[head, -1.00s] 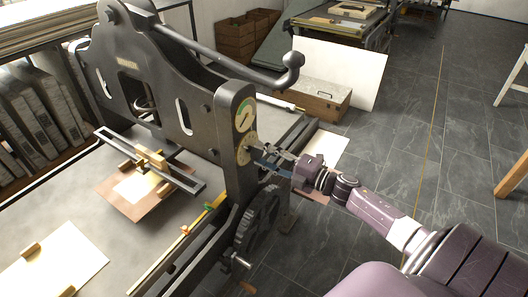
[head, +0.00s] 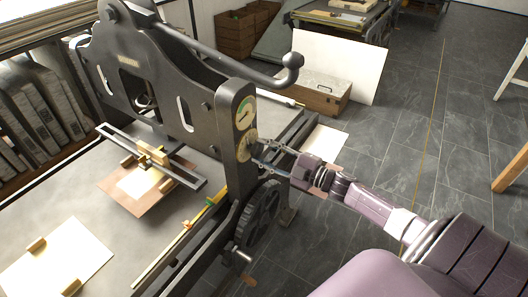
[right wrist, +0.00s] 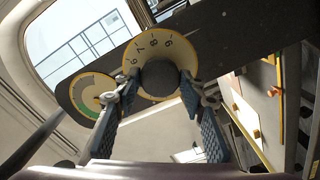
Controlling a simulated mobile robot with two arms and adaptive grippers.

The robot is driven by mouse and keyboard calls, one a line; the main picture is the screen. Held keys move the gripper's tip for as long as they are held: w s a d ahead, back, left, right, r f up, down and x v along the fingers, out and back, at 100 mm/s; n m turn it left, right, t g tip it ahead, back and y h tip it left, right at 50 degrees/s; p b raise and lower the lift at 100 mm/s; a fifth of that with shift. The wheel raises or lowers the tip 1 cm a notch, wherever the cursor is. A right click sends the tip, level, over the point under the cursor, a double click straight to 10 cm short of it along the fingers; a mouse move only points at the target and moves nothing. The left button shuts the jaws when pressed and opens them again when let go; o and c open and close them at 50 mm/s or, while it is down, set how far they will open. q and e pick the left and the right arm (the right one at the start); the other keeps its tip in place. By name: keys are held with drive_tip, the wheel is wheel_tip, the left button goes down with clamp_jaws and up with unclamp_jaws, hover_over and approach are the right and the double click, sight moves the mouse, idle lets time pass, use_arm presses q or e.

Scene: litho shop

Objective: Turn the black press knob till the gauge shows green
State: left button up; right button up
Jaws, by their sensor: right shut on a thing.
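The black press knob (right wrist: 160,78) sits in front of a pale numbered dial plate (right wrist: 146,50) in the right wrist view. The dial plate also shows on the press's upright in the head view (head: 247,144). My right gripper (right wrist: 160,92) is shut on the knob, with one finger on each side. In the head view the right gripper (head: 261,148) reaches the dial from the right and hides the knob. The round gauge (head: 244,113) is just above the dial. Its green band shows also in the right wrist view (right wrist: 92,92), but the needle is too small to read surely. My left gripper is not in view.
The dark press frame (head: 160,75) stands over the bed, with a long lever (head: 255,75) above and a spoked handwheel (head: 262,210) below the dial. A wooden box (head: 312,93) and a white board (head: 345,65) stand behind.

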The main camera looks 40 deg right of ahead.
drive_tip(key=o, duration=1.2)
drive_tip(key=v, duration=1.2)
drive_tip(key=shift+f, duration=0.1)
